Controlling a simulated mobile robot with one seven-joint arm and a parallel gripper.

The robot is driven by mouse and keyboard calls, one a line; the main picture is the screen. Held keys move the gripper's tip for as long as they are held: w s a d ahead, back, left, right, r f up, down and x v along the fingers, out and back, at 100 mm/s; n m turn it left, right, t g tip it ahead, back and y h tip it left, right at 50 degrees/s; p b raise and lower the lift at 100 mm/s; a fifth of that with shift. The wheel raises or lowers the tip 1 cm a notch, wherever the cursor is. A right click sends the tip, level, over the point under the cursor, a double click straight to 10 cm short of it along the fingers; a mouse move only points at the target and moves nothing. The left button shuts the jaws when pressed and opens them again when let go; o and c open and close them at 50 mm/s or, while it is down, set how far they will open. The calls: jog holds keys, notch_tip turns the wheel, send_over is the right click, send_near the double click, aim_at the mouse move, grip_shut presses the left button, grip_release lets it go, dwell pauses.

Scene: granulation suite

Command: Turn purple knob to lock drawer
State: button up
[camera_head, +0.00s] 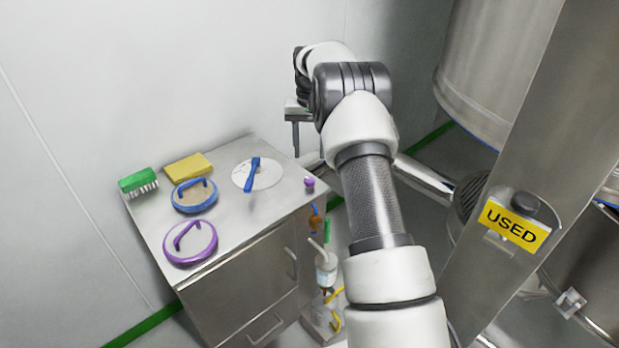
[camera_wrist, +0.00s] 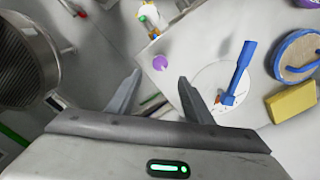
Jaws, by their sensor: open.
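The small purple knob (camera_head: 310,183) sits at the right edge of the steel cabinet top, in the head view. In the wrist view the purple knob (camera_wrist: 160,63) shows beyond my fingertips, roughly between them in line and apart from both. My gripper (camera_wrist: 158,78) is open and empty, with one finger on each side. In the head view my gripper (camera_head: 296,130) is partly hidden by my arm, behind and above the cabinet's right corner. The drawer (camera_head: 240,272) in the cabinet front looks closed.
On the cabinet top (camera_head: 232,222) lie a green brush (camera_head: 138,181), a yellow sponge (camera_head: 187,166), blue-rimmed (camera_head: 195,194) and purple-rimmed (camera_head: 190,242) round items, and a white disc (camera_head: 243,176) with a blue handle. Bottles (camera_head: 326,268) stand right of the cabinet. A steel post with a USED sign (camera_head: 514,222) is at right.

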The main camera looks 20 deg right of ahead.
aim_at(310, 180)
notch_tip(310, 180, down, 10)
jog(key=shift+r+b, duration=0.1)
jog(key=shift+b, duration=0.35)
jog(key=shift+c, duration=0.2)
jog(key=c, duration=1)
